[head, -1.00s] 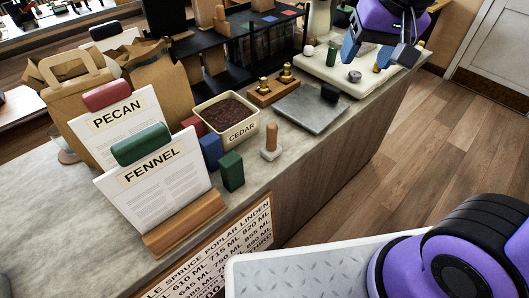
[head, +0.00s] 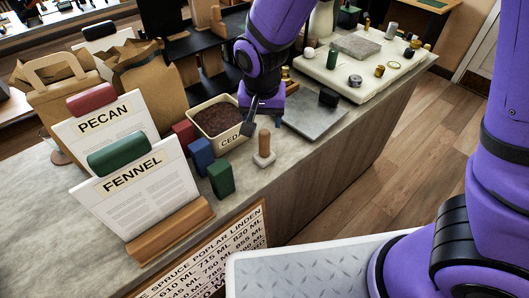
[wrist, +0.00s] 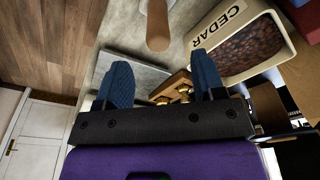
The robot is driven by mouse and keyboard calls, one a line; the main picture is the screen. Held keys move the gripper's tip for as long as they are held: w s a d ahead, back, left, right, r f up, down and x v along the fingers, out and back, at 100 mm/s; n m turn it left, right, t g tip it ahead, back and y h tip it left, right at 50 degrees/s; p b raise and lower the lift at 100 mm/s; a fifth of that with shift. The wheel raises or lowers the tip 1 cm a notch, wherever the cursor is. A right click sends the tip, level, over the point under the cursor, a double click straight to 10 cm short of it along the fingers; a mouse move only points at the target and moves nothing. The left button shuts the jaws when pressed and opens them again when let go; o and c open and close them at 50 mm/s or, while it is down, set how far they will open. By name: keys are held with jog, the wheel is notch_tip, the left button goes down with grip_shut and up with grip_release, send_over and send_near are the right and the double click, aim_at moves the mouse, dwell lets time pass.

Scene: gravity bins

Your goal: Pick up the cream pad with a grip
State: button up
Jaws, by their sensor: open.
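The cream pad with a grip (head: 264,159) stands upright on the counter, a pale pad with a round wooden grip on top, right of the CEDAR bin. My gripper (head: 262,122) is low over the counter, just behind the pad and beside the bin. Its two dark blue fingers (wrist: 162,72) are apart with nothing between them. The grip lies ahead of the fingertips, roughly between them sideways, and apart from them.
The CEDAR bin (head: 233,137) stands close left of my gripper. Blue (head: 201,154) and green (head: 221,177) blocks stand left of the pad. A grey slab (head: 318,117) with a black item lies to the right. The counter in front of the pad is clear.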

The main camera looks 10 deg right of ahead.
aim_at(264, 139)
jog(key=shift+w+d+f, duration=0.1)
jog(key=shift+w+f, duration=0.15)
jog(key=shift+f, duration=1.3)
jog(key=shift+w+d+f, duration=0.1)
jog(key=shift+w+f, duration=0.2)
jog(key=shift+f, duration=1.2)
jog(key=shift+w+d+f, duration=0.1)
jog(key=shift+w+f, duration=0.15)
jog(key=shift+f, duration=1.3)
grip_shut()
